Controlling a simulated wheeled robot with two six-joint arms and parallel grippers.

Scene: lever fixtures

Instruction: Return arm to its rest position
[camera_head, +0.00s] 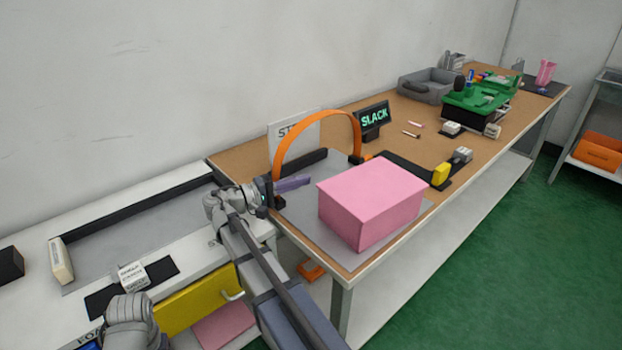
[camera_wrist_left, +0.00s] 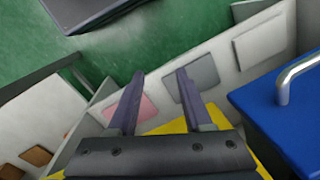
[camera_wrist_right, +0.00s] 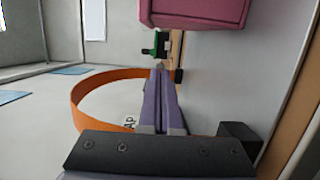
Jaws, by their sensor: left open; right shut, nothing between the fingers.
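My right gripper (camera_head: 296,184) is shut and empty, with its purple fingers pointing right over the near left part of the wooden table. It is beside the left foot of the orange arched strap (camera_head: 313,116) and left of the pink box (camera_head: 372,200). In the right wrist view the right fingers (camera_wrist_right: 160,72) are together, with the orange strap (camera_wrist_right: 88,88) to their left and the pink box (camera_wrist_right: 200,10) above. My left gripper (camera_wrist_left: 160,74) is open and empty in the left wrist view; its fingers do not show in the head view.
A SLACK display (camera_head: 373,118) and a yellow block (camera_head: 440,174) stand on the table. A grey bin (camera_head: 428,86) and green fixture (camera_head: 480,96) are farther back. A white bench with a yellow drawer (camera_head: 200,298) is at left. Green floor (camera_head: 500,240) is clear at right.

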